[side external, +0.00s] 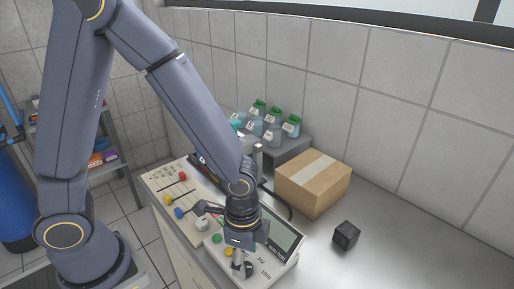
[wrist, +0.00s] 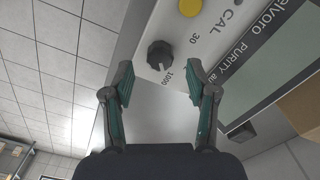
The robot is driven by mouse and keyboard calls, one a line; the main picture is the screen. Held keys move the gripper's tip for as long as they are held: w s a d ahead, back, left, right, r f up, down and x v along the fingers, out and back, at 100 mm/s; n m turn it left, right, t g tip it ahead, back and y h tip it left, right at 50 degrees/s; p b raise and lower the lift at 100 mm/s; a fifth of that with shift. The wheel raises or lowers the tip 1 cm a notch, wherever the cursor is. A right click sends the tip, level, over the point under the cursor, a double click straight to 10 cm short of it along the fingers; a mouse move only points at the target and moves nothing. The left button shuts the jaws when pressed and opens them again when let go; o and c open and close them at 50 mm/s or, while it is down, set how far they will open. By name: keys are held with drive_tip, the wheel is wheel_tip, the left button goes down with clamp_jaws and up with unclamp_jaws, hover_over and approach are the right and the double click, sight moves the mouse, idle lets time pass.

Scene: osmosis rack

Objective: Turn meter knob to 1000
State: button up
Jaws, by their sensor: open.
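The meter (side external: 285,237) is a pale box with a grey display at the near end of the bench. In the wrist view its panel (wrist: 210,50) shows a black knob (wrist: 160,55) with the marks "30" and "1000" beside it and "CAL" nearby. My gripper (wrist: 158,82) is open, with its two teal-padded fingers apart. The knob appears between and just beyond the fingertips, with no contact visible. In the side view my gripper (side external: 241,268) points down over the meter's near end and hides most of the knob.
A yellow button (wrist: 190,7) sits near the knob. A cardboard box (side external: 312,183) and a black cube (side external: 346,235) stand on the bench. Several green-capped bottles (side external: 273,115) are behind. A panel with coloured knobs (side external: 180,200) lies left of the meter. The bench's right side is clear.

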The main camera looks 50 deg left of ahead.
wheel_tip(320, 180, up, 9)
drive_tip(key=shift+r, duration=0.1)
idle(0.3)
drive_tip(key=a+r+n+t, duration=0.4)
drive_tip(key=a+r+n, duration=0.1)
drive_tip(key=a+r, duration=0.55)
drive_tip(key=s+a+r+n+t, duration=0.1)
drive_tip(key=s+a+n, duration=0.3)
drive_tip(key=n, duration=0.3)
drive_tip(key=shift+s+r+t, duration=0.3)
drive_tip(key=shift+s, duration=0.1)
